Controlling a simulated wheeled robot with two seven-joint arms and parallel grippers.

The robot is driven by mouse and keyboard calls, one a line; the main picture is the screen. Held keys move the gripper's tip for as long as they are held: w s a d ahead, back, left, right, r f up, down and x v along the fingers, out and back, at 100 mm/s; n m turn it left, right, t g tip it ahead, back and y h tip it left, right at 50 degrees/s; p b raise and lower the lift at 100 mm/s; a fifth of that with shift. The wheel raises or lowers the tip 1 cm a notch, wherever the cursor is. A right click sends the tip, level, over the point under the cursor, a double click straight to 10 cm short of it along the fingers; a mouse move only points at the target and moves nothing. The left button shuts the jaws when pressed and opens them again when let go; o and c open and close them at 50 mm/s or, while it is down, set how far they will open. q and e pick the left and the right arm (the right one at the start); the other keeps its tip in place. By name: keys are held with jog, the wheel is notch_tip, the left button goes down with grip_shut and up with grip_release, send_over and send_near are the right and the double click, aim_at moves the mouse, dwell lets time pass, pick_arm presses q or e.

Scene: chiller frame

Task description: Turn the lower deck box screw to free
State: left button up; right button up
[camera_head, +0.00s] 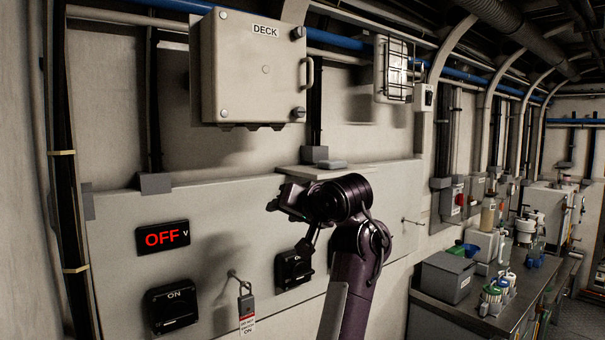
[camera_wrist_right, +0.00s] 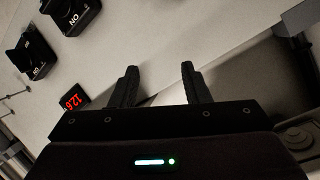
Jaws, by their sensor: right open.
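The pale deck box (camera_head: 250,70), labelled DECK, hangs high on the wall in the head view, its door shut. The lower right screw (camera_head: 298,113) is at its door's handle side, and the upper right screw (camera_head: 298,32) is above it. Another round fastener (camera_head: 224,113) sits at the lower left corner. My right gripper (camera_head: 276,200) is below the box, apart from it. In the right wrist view its two fingers (camera_wrist_right: 159,78) are spread with nothing between them. The screws are not visible in that view. My left gripper is out of view.
The panel below has an OFF display (camera_head: 162,237), an ON switch (camera_head: 172,305), a second switch (camera_head: 293,269) and a hanging tag (camera_head: 247,323). The wrist view shows a red display (camera_wrist_right: 74,101). A caged lamp (camera_head: 394,68) is right of the box. A cluttered bench (camera_head: 480,322) stands right.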

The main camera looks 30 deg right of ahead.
jog(key=s+d+r+m+t, duration=0.15)
jog(key=s+r, duration=0.35)
jog(key=r, duration=0.7)
jog(key=m+t, duration=0.1)
jog(key=t, duration=0.2)
send_near(302, 112)
jog(key=shift+g, duration=0.25)
jog(key=w+p, duration=0.1)
jog(key=w, duration=0.1)
jog(key=w+p, duration=0.4)
jog(key=w, duration=0.1)
jog(key=shift+r, duration=0.3)
jog(key=shift+w+f, duration=0.1)
jog(key=shift+w, duration=0.5)
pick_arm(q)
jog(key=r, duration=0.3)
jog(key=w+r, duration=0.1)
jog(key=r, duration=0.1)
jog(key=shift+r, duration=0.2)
pick_arm(e)
jog(key=shift+a, duration=0.1)
jog(key=shift+c, duration=0.4)
